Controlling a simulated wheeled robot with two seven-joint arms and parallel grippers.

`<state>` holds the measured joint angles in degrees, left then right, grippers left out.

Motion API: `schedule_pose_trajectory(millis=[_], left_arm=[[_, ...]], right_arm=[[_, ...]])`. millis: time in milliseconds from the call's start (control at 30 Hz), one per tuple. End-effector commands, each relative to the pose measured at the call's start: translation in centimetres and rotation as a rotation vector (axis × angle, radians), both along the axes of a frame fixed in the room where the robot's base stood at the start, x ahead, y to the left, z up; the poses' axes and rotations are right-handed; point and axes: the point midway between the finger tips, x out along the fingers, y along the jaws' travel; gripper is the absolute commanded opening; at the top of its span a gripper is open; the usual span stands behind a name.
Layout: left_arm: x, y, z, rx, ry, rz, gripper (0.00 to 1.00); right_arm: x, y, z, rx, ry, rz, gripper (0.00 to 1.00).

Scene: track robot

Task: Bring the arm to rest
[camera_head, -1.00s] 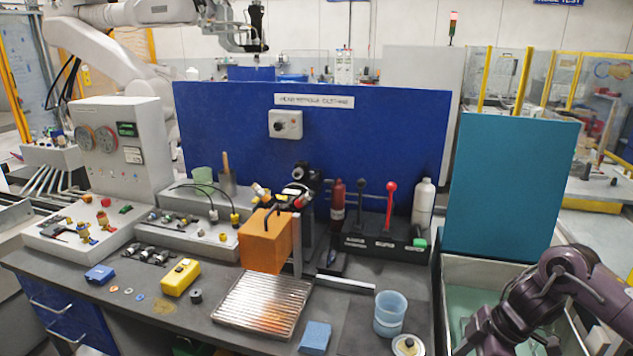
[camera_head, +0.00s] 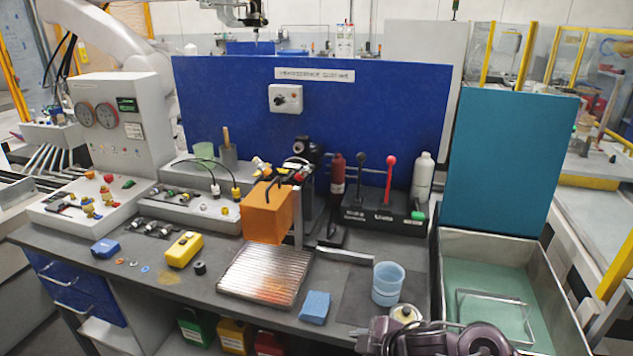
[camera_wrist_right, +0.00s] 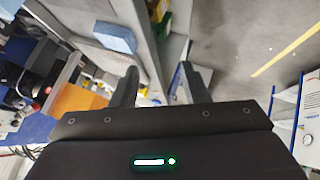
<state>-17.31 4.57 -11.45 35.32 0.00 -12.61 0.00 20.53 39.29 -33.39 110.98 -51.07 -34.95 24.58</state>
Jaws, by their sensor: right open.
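My right arm shows at the bottom right of the head view as purple-grey links, low in front of the bench's front edge. Its fingers are not clear there. In the right wrist view my right gripper (camera_wrist_right: 158,85) has two dark fingers spread apart with nothing between them. Beyond the fingers are the bench edge and the grey floor. My left gripper is not in view.
The workbench (camera_head: 100,236) carries an orange block (camera_head: 268,215), a ridged metal plate (camera_head: 250,288), a blue sponge (camera_head: 315,307) and a light blue cup (camera_head: 388,285). A grey bin (camera_head: 548,300) with a green bottom stands at the right.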

Motion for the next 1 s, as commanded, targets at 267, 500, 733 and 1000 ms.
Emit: schedule_pose_trajectory(millis=[267, 500, 733, 1000], left_arm=[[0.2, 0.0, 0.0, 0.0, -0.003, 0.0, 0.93], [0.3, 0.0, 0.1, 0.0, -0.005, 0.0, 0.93], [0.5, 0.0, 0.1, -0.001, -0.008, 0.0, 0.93], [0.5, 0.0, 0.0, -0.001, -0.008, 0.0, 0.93]], right_arm=[[-4.3, -0.5, 1.7, 0.128, 0.042, -0.488, 0.41], [-9.5, -6.1, 0.4, 0.113, 0.241, -0.82, 0.41], [-14.7, -9.7, -0.9, 0.088, 0.429, -1.027, 0.41], [-17.6, -11.5, -4.4, 0.061, 0.563, -1.14, 0.41]])
